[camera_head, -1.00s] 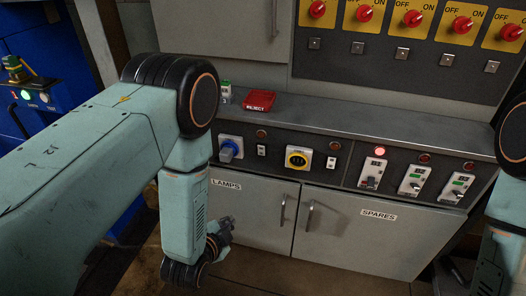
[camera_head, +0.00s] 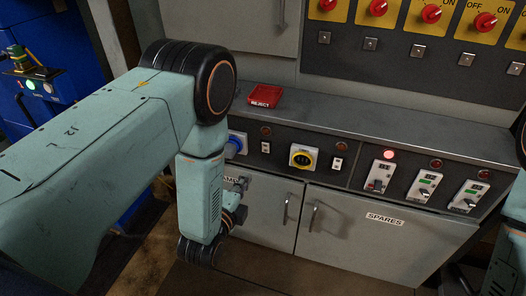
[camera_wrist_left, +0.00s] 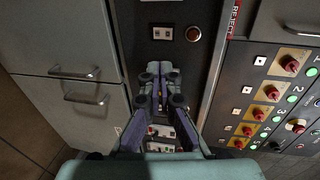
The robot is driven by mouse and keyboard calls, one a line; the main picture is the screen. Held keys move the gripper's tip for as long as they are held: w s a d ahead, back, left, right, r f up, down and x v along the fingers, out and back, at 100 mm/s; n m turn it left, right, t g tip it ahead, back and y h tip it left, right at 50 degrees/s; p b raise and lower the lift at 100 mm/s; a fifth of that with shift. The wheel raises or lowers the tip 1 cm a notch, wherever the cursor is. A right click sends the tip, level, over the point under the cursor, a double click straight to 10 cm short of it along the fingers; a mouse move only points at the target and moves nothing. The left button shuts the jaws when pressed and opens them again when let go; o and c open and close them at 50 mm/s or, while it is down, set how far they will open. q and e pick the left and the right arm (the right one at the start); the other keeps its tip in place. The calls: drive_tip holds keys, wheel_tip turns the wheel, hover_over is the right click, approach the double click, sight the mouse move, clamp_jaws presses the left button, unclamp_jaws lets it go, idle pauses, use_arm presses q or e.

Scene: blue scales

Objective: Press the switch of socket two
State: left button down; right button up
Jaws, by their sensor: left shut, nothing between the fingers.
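In the head view the grey panel holds a blue socket (camera_head: 236,144) with a small white rocker switch (camera_head: 266,147) beside it. To its right is a yellow socket (camera_head: 302,157) with another white rocker switch (camera_head: 337,163). No socket number is readable. My left gripper (camera_head: 243,183) is below the blue socket, in front of the cabinet, partly hidden by its wrist. In the left wrist view the left gripper (camera_wrist_left: 160,70) is shut and empty, with a white switch (camera_wrist_left: 162,33) beyond its tips. My right arm shows at the right edge; its gripper is not clear.
A red REJECT block (camera_head: 265,97) lies on the ledge (camera_head: 350,112). Red rotary switches (camera_head: 431,14) are above. Cabinet doors (camera_head: 385,240) with handles are below.

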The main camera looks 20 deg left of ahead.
use_arm(q)
drive_tip(key=b, duration=0.4)
approach(266, 145)
drive_tip(key=w, duration=0.1)
drive_tip(key=w+f, duration=0.1)
drive_tip(key=w, duration=0.1)
drive_tip(key=w+f, duration=0.1)
drive_tip(key=w, duration=0.1)
drive_tip(key=shift+w+f, duration=0.1)
drive_tip(key=shift+w, duration=0.15)
drive_tip(key=shift+w+d, duration=0.1)
drive_tip(key=shift+w, duration=0.35)
drive_tip(key=shift+w+r, duration=0.35)
drive_tip(key=shift+w, duration=0.15)
drive_tip(key=shift+s, duration=0.15)
